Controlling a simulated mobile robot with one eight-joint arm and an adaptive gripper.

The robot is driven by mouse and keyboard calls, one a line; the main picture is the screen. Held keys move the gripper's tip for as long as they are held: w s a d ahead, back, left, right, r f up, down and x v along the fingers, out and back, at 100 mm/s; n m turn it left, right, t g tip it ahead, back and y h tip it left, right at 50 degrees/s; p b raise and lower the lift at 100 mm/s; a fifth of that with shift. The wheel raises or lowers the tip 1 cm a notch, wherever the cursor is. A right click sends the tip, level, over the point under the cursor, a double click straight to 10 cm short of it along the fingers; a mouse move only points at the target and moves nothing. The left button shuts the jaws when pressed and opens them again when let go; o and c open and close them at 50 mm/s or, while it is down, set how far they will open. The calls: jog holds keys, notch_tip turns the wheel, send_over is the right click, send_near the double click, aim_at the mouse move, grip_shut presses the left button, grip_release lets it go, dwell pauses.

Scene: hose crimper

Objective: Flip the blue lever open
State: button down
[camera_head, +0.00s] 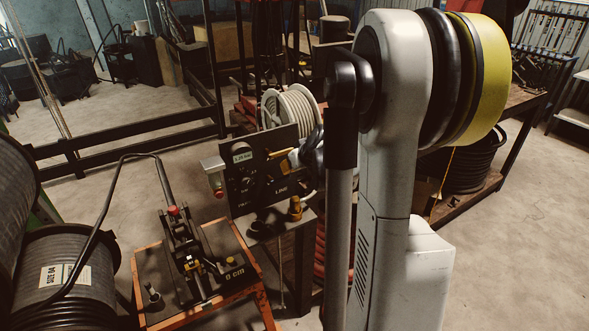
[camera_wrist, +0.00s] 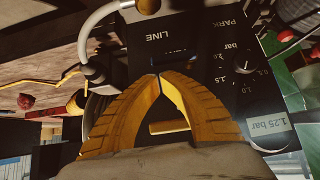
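The dark control panel (camera_wrist: 215,100) fills the middle of the wrist view, with "LINE" and "PARK" lettering. A dark blue piece (camera_wrist: 176,58), which looks like the lever, shows under the word LINE, just beyond my fingertips. Its shape and angle are too dark to tell. My gripper (camera_wrist: 160,76) has its two yellow fingers brought together at the tips, with nothing visible held between them. Whether the tips touch the blue piece I cannot tell. In the head view my gripper (camera_head: 291,158) is at the right side of the panel (camera_head: 245,187), partly hidden, and the lever cannot be made out.
A knob (camera_wrist: 240,68) with a pressure scale and a "1.25 bar" label (camera_wrist: 270,125) lie right of my fingers. A grey hose (camera_wrist: 95,30) curves at upper left. In the head view an orange-framed cart (camera_head: 180,318) with a crimping tool (camera_head: 185,245) stands left of the panel.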

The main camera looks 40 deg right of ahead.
jog(key=shift+x, duration=0.95)
jog(key=shift+d+f+m+y+b, duration=0.3)
jog(key=shift+f+m+y+b, duration=0.25)
jog(key=shift+y+b, duration=0.25)
notch_tip(320, 180, down, 4)
jog(key=m+t+y+b, duration=0.1)
jog(key=y+b, duration=0.1)
jog(key=m+t+y+b, duration=0.1)
jog(key=m+y+b, duration=0.1)
jog(key=y+b, duration=0.1)
jog(key=shift+s+d+f, duration=0.1)
jog(key=shift+d, duration=0.05)
jog(key=shift+a+f+t+b, duration=0.15)
jog(key=shift+a+f+b, duration=0.2)
jog(key=shift+f+b, duration=0.15)
jog(key=shift+a+f+t+b, duration=0.15)
jog(key=shift+a+f+b, duration=0.25)
jog(key=shift+f, duration=0.25)
jog(key=shift+r, duration=0.15)
jog(key=shift+r+p, duration=0.55)
jog(key=shift+r, duration=0.15)
